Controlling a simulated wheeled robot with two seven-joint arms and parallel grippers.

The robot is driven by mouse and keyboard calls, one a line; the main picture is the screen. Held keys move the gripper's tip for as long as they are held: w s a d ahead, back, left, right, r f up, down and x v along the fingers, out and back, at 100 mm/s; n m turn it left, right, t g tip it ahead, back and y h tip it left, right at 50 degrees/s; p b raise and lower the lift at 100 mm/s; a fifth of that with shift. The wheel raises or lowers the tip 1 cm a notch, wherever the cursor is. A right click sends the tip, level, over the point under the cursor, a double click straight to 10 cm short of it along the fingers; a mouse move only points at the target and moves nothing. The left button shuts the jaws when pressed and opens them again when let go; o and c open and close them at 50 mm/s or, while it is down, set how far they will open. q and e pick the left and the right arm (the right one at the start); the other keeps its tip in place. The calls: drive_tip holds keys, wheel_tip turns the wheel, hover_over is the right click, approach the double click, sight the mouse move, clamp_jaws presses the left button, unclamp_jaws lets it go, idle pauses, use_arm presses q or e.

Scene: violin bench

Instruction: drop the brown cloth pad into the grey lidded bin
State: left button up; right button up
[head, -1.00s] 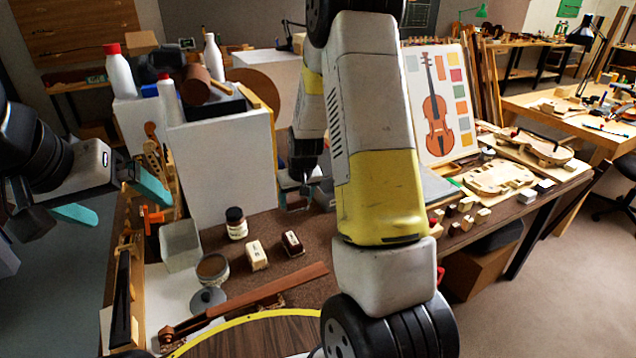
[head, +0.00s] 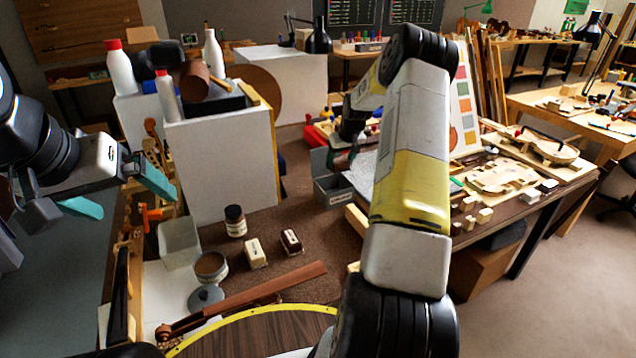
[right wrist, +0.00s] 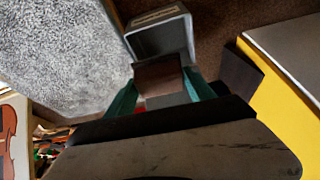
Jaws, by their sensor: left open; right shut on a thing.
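The brown cloth pad (right wrist: 159,76) is between the teal fingers of my right gripper (right wrist: 160,92) in the right wrist view. The grey bin (head: 334,193) stands on the bench, right of the white box in the head view, with a pale label on its front. In the right wrist view the bin (right wrist: 164,40) shows its open inside, and the pad overlaps its near edge in the picture. I cannot tell the pad's height above it. In the head view my right arm hides most of that gripper. My left gripper (head: 118,194) is open and empty at the left.
A grey speckled slab (right wrist: 62,55) lies beside the bin. A tall white box (head: 222,170) with bottles and a mallet near it stands left of the bin. A dark jar (head: 235,221) and small blocks stand in front. Bare brown bench shows between box and bin.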

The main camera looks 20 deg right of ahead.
drive_tip(key=shift+f, duration=1)
drive_tip(key=o, duration=1.4)
drive_tip(key=v, duration=0.7)
drive_tip(key=shift+s+r, duration=0.1)
drive_tip(key=shift+r, duration=0.3)
